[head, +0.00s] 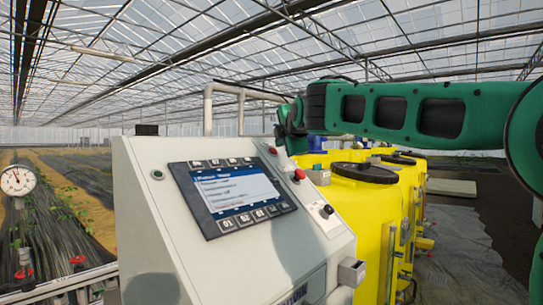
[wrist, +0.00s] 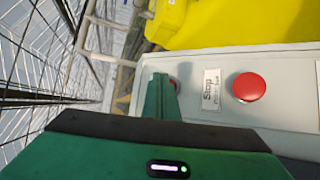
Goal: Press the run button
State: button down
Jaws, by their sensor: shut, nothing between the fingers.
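The pale grey control cabinet (head: 150,230) has a sloped panel with a lit display. A dark green round button (head: 157,174) sits left of the display; I cannot read any label on it. A small red button (head: 272,150) and a larger red button (head: 299,174) sit to the right. In the wrist view the larger red button (wrist: 249,87) stands beside a "Stop" label. My gripper (head: 281,138) is at the panel's upper right edge. In the wrist view my gripper (wrist: 160,80) is shut and empty, and its fingers partly hide the small red button (wrist: 174,82). Contact cannot be told.
The display (head: 233,195) has a row of keys below it. A black knob (head: 327,210) sits lower right on the panel. Yellow tanks (head: 360,205) with dark lids stand close behind on the right. A pressure gauge (head: 17,180) and red valve handles (head: 77,260) are at the left.

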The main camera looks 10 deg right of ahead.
jog(key=shift+f, duration=0.1)
jog(key=shift+w+a+f, duration=0.15)
jog(key=shift+w+f, duration=0.05)
jog(key=shift+w, duration=0.05)
jog(key=shift+w+a+f, duration=0.2)
jog(key=shift+f, duration=0.1)
dwell(1.2)
jog(key=shift+r, duration=0.1)
jog(key=shift+s+d+r, duration=0.3)
jog(key=shift+s+r, duration=0.15)
jog(key=shift+r, duration=0.05)
jog(key=s+r, duration=0.1)
jog(key=d+r, duration=0.1)
jog(key=s+d+r, duration=0.1)
jog(key=shift+s+r, duration=0.35)
jog(key=shift+r, duration=0.05)
dwell(0.4)
dwell(0.5)
